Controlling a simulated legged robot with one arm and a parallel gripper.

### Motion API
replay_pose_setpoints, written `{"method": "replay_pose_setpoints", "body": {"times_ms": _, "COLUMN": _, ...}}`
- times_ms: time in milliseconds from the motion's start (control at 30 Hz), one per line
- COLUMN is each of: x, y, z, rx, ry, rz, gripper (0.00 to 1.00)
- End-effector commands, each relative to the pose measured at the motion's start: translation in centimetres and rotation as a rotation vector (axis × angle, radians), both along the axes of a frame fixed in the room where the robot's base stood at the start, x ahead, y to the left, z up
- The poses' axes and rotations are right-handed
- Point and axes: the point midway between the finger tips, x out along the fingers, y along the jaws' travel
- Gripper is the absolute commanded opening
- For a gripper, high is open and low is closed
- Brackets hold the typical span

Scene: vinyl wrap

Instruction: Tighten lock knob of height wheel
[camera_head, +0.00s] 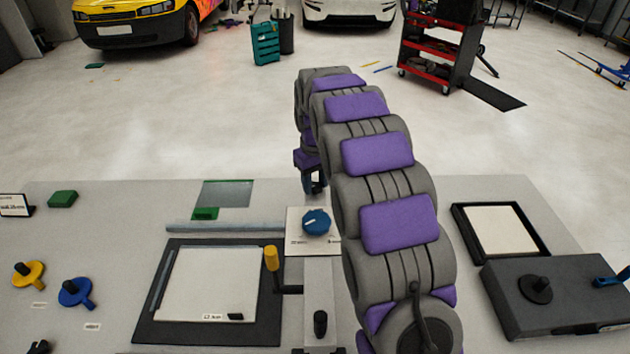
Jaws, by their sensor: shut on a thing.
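My gripper (314,186) is at the far end of my grey and purple arm, near the back edge of the workbench (110,205). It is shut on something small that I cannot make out. A blue round wheel (316,221) with a white mark sits on a white plate (297,241) just in front of the gripper. I cannot tell whether the gripper touches the plate. No lock knob shows clearly; the arm hides the area right of the wheel. A black knob (320,322) stands on the grey column in front of the plate.
A yellow-topped handle (271,258) stands left of the column. A dark framed board (150,318) lies farther left, with yellow (28,274) and blue (75,291) knobs beyond it. A black box (555,308) and a framed tray (458,222) are at right.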

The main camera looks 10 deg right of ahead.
Motion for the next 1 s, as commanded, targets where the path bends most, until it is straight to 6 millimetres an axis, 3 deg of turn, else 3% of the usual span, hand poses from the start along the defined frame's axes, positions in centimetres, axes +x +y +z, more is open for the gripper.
{"method": "replay_pose_setpoints", "body": {"times_ms": 467, "x": 0.06, "y": 0.01, "z": 0.29, "rx": 0.0, "ry": -0.002, "rz": -0.093, "gripper": 0.11}}
{"method": "replay_pose_setpoints", "body": {"times_ms": 1000, "x": 0.01, "y": 0.01, "z": 0.41, "rx": -0.001, "ry": 0.0, "rz": -0.565, "gripper": 0.11}}
